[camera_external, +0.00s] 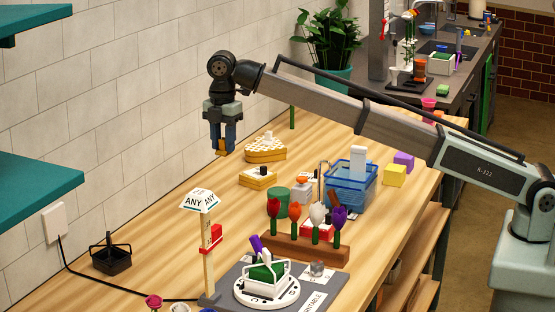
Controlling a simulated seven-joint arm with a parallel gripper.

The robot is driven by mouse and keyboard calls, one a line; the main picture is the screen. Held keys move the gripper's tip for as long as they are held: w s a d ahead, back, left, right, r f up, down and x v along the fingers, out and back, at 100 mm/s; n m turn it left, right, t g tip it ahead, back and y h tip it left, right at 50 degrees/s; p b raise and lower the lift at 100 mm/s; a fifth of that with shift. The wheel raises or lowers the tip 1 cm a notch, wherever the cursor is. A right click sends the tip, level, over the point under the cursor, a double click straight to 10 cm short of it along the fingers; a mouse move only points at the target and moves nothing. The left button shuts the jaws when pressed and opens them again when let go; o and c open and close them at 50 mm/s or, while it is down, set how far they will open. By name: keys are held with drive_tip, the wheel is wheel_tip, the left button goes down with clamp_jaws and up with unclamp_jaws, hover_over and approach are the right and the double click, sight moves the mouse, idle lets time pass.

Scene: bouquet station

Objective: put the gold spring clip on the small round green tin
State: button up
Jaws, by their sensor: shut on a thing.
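My gripper (222,146) is high above the table toward the wall, pointing down. Its blue fingers are shut on a small gold piece, the gold spring clip (222,152), which shows just at and below the fingertips. Its exact shape is too small to tell. A small round green tin (276,204) stands on the table, lower and to the right of my gripper in the picture. It is behind the wooden block of tulips, with the red tulip in front of part of it. The clip and the tin are well apart.
A wooden block (300,247) holds several tulips. A blue basket (350,184), a honeycomb-like yellow box (265,150) and a smaller yellow-topped box (257,178) are around the tin. A signpost (206,245) stands in front. Bare table lies left of the tin.

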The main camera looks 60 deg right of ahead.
hover_over(279, 191)
drive_tip(key=n, duration=0.1)
drive_tip(key=shift+f, duration=4.9)
drive_tip(key=shift+f, duration=0.1)
drive_tip(key=o, duration=1)
wheel_tip(279, 191, up, 12)
drive_tip(key=shift+r, duration=0.15)
drive_tip(key=shift+w, duration=0.1)
